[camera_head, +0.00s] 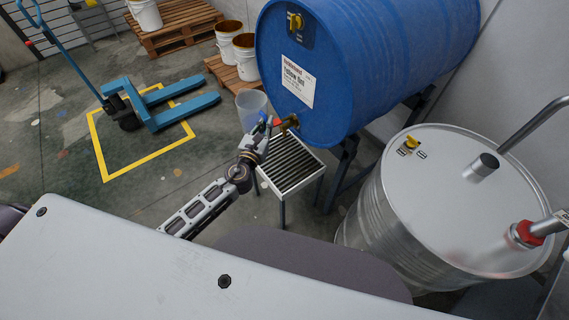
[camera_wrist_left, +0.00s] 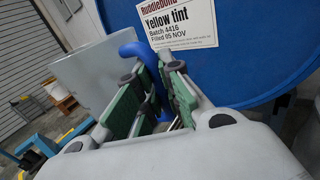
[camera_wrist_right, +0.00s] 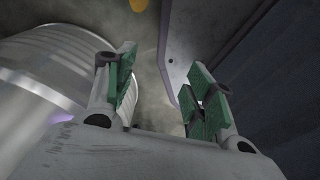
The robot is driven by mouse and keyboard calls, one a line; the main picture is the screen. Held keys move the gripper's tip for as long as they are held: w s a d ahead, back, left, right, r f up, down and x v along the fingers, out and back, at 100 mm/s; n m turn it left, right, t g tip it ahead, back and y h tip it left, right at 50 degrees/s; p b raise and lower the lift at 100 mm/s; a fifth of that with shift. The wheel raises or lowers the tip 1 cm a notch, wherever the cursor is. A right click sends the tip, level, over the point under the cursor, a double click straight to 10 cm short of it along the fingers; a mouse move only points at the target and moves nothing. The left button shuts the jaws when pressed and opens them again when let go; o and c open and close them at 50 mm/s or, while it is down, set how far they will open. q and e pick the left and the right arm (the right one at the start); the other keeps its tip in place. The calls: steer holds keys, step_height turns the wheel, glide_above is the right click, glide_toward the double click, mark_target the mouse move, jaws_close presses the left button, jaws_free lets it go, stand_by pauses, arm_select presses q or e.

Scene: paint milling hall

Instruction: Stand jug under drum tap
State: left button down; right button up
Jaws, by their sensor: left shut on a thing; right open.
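The jug (camera_head: 250,104) is translucent with a blue handle. In the head view it is just left of the blue drum's front face. My left gripper (camera_head: 262,135) is shut on its handle. In the left wrist view the jug's pale body (camera_wrist_left: 85,75) is left of the fingers (camera_wrist_left: 152,95), which close on the blue handle (camera_wrist_left: 135,50). The blue drum (camera_head: 365,60) lies on its side with a "Yellow tint" label. Its tap (camera_head: 290,122) is low on the front face, partly hidden by my gripper. My right gripper (camera_wrist_right: 160,90) is open and empty.
A slatted stand (camera_head: 300,182) is below the tap. A silver drum (camera_head: 450,195) stands upright at right, with pipes above it. White buckets (camera_head: 246,58) and pallets (camera_head: 175,25) are behind. A blue pallet truck (camera_head: 155,107) is at left. A grey surface fills the foreground.

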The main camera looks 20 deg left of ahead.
steer(key=w+a+t+b, duration=0.1)
steer(key=w+a+b, duration=0.2)
steer(key=w+b, duration=1.15)
steer(key=w+r+t+b, duration=0.1)
steer(key=w+r+b, duration=0.4)
steer(key=r+b, duration=1.25)
arm_select(q)
steer(key=s+a+f+m+g+h+b, duration=0.1)
steer(key=s+f+m+h+b, duration=0.1)
steer(key=f, duration=1.4)
steer(key=s+a+f+m+h+b, duration=0.1)
steer(key=f+h, duration=0.4)
steer(key=f, duration=1.2)
steer(key=s+m+b, duration=0.1)
steer(key=s+b, duration=0.1)
steer(key=shift+a+f+m+g+b, duration=0.15)
steer(key=shift+m+g+b, duration=0.15)
steer(key=shift+g, duration=0.1)
arm_select(e)
steer(key=a+f+t+y, duration=0.1)
steer(key=a+f+y, duration=0.1)
steer(key=a+f, duration=0.3)
steer(key=a+f+t+y, duration=0.2)
steer(key=a+f, duration=0.2)
steer(key=f, duration=0.6)
steer(key=shift+w+a+f+m, duration=0.3)
steer(key=shift+w+a+m, duration=0.05)
steer(key=shift+m, duration=0.05)
